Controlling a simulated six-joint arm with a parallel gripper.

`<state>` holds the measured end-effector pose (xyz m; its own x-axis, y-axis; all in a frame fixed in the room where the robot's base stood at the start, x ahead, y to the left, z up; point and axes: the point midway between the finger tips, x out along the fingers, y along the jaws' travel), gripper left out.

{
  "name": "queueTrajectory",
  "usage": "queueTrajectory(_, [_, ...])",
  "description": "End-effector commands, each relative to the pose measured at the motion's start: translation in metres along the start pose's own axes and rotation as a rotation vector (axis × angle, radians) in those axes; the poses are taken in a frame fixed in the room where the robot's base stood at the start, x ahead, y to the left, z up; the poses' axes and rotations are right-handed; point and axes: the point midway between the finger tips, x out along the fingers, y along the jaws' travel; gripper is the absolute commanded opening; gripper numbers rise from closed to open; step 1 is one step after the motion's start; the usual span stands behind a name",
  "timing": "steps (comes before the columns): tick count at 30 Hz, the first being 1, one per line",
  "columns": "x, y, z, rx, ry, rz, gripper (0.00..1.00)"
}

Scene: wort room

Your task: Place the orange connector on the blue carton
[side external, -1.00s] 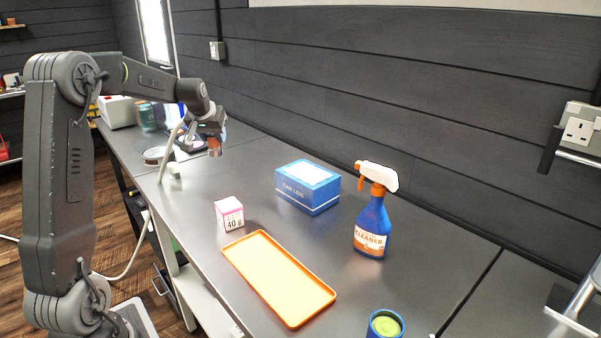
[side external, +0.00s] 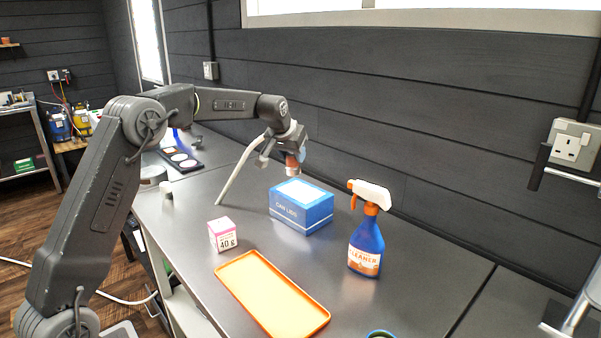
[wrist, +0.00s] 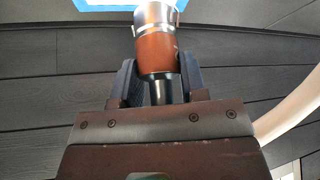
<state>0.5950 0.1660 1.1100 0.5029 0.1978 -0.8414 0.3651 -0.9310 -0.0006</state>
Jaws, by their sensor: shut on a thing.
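The orange connector (side external: 291,164) has a metal end and hangs below my gripper (side external: 291,149) in the side view. In the wrist view the connector (wrist: 157,48) is clamped between the two dark fingers of my gripper (wrist: 157,78), metal end away from the palm. The blue carton (side external: 312,216) has a white top panel and stands on the grey worktop. The connector appears over or just behind the carton's back left edge; a gap is hard to judge. In the wrist view a strip of the carton (wrist: 92,4) shows at the top edge.
A pale hose (side external: 235,178) slants down left of my gripper; its upper joint is unclear. A pink-white box (side external: 222,235), an orange tray (side external: 268,290) and a blue spray bottle (side external: 366,245) stand nearby. The dark wall (side external: 400,100) runs behind.

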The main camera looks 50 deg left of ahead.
Motion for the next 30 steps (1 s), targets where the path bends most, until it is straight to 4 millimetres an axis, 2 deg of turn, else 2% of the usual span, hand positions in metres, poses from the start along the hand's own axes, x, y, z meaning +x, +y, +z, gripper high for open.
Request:
queueTrajectory(1, [0.006,0.009,-0.001,0.002,0.001,0.002,0.11])
queueTrajectory(6, [0.015,0.02,-0.001,0.0,0.002,0.0,0.11])
queueTrajectory(15, [0.046,0.02,0.019,-0.002,0.002,0.001,0.11])
queueTrajectory(29, [0.052,0.02,0.023,-0.002,0.004,0.001,0.11])
queueTrajectory(30, [0.052,0.02,0.023,-0.002,0.003,0.001,0.42])
